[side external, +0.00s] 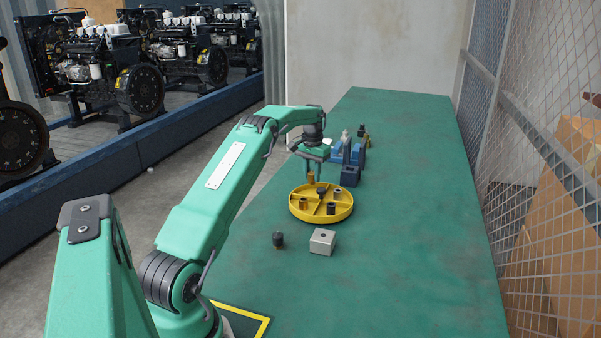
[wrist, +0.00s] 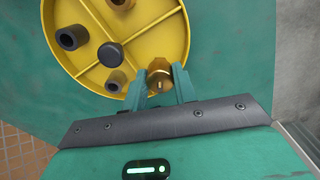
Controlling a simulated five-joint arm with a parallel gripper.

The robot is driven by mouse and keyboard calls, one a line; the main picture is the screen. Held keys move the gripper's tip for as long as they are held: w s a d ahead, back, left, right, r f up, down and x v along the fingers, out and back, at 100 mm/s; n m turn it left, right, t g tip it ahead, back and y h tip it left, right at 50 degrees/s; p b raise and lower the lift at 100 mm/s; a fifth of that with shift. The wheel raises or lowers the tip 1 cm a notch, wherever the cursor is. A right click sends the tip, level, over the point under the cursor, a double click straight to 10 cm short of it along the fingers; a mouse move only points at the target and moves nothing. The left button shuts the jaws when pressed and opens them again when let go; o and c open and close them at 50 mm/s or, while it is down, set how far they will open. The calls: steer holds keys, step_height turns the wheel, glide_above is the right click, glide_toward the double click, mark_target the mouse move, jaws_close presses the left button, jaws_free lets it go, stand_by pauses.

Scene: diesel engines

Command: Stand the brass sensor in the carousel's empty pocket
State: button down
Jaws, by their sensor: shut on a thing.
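My gripper (side external: 309,172) is shut on the brass sensor (side external: 311,179), which is upright at the far side of the yellow carousel (side external: 325,219). The wrist view shows the sensor (wrist: 160,72) between the two fingertips (wrist: 160,86), over the inner edge of the carousel's rim (wrist: 184,42). Whether its lower end touches the pocket floor cannot be told. In the wrist view, other pockets hold a dark hollow cylinder (wrist: 72,37), a brownish one (wrist: 115,81) and one partly cut off at the top (wrist: 122,3). A black knob (wrist: 110,54) is at the carousel's centre.
A dark-topped part (side external: 278,240) and a grey metal block (side external: 322,241) stand in front of the carousel. Blue blocks (side external: 350,175) and small parts (side external: 362,135) are behind it. The green bench (side external: 420,250) is clear to the right, toward a mesh fence (side external: 540,170).

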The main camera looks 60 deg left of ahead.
mark_target(312, 182)
steer(key=shift+f, duration=2)
steer(key=shift+f, duration=0.1)
steer(key=c, duration=1.4)
jaws_free()
step_height(312, 182, up, 12)
steer(key=shift+r, duration=0.15)
